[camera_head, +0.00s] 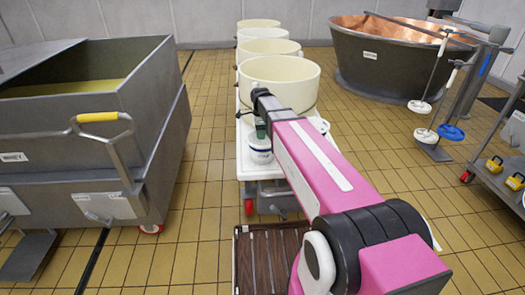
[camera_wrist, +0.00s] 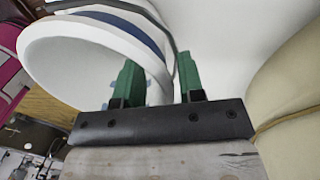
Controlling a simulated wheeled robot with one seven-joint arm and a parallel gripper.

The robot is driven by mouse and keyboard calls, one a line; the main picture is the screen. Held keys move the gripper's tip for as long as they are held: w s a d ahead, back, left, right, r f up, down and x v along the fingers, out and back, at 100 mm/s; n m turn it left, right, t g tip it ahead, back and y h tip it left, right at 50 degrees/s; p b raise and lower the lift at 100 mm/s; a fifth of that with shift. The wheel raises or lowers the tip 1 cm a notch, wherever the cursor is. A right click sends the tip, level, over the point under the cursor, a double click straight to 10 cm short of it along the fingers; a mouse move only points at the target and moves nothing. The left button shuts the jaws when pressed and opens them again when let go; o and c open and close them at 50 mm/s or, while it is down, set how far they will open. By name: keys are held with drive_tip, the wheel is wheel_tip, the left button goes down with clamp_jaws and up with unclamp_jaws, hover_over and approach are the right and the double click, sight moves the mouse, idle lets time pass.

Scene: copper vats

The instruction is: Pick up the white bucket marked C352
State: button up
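A small white bucket (camera_head: 260,151) with a dark blue band stands on the white cart top in the head view, beside the large cream tub. No C352 mark can be read on it. In the wrist view the bucket (camera_wrist: 75,62) fills the upper left, with a thin grey handle or wire along its edge. My gripper (camera_head: 261,129) is right at the bucket's upper part. In the wrist view its two green fingers (camera_wrist: 160,65) stand apart, with the bucket's edge between them. A gap shows, and I see no firm hold. Whether either finger touches the bucket is unclear.
Several cream tubs (camera_head: 280,83) stand in a row on the white cart (camera_head: 245,165), close to my gripper. A grey whey vat (camera_head: 150,95) is on the left and a copper vat (camera_head: 385,65) at the back right. Tiled floor (camera_head: 205,180) is free between the cart and whey vat.

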drive_tip(key=shift+s+f, duration=0.15)
drive_tip(key=shift+f, duration=0.8)
clamp_jaws()
